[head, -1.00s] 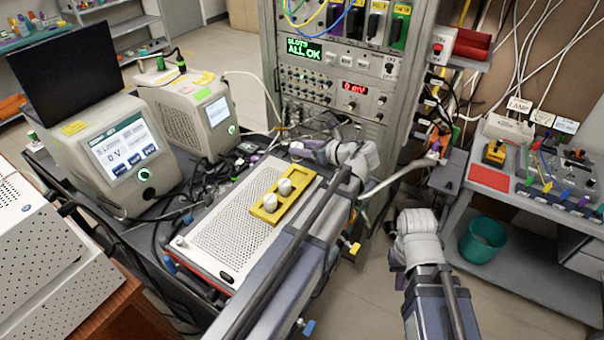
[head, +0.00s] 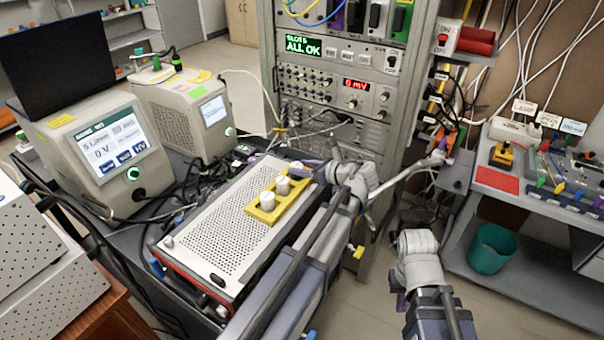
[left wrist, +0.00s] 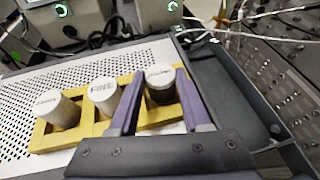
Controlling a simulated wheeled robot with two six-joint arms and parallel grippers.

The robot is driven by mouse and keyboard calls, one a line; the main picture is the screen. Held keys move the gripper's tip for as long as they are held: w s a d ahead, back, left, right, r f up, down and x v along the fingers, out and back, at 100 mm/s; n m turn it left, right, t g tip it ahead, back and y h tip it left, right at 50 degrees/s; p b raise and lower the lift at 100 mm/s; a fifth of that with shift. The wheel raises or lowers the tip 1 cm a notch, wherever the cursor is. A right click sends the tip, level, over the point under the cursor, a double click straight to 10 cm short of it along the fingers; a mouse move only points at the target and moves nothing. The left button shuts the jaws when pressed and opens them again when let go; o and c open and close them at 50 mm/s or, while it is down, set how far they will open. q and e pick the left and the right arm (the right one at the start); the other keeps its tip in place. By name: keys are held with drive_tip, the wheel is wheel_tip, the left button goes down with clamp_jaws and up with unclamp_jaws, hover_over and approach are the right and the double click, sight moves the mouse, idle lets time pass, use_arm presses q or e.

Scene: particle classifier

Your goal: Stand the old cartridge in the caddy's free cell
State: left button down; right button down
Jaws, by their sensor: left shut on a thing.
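The yellow caddy (head: 262,215) lies on the perforated top of a flat instrument; it also shows in the left wrist view (left wrist: 104,130). Two white cartridges stand in its cells, the left one (left wrist: 60,112) and the middle one (left wrist: 105,97). My left gripper (head: 306,169) is at the caddy's far end. In the left wrist view its purple jaws (left wrist: 160,88) are shut on a white-topped cartridge with a dark lower part (left wrist: 160,76), upright at the right-hand cell. The caddy wall and jaws hide its foot, so its depth is unclear. My right gripper (head: 398,299) hangs low, mostly hidden.
The instrument (head: 218,225) has clear perforated surface left of the caddy. Two boxy devices with screens (head: 118,148) stand to the left with cables. A tall rack (head: 345,90) rises behind. A teal bin (head: 490,247) stands at the right.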

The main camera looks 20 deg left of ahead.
use_arm(q)
drive_tip(key=shift+r, duration=0.1)
drive_tip(key=shift+f, duration=0.25)
drive_tip(key=shift+c, duration=1.8)
unclamp_jaws()
drive_tip(key=shift+r, duration=0.1)
drive_tip(key=shift+r, duration=0.15)
drive_tip(key=p+v, duration=0.4)
drive_tip(key=v, duration=0.8)
drive_tip(key=shift+p, duration=0.4)
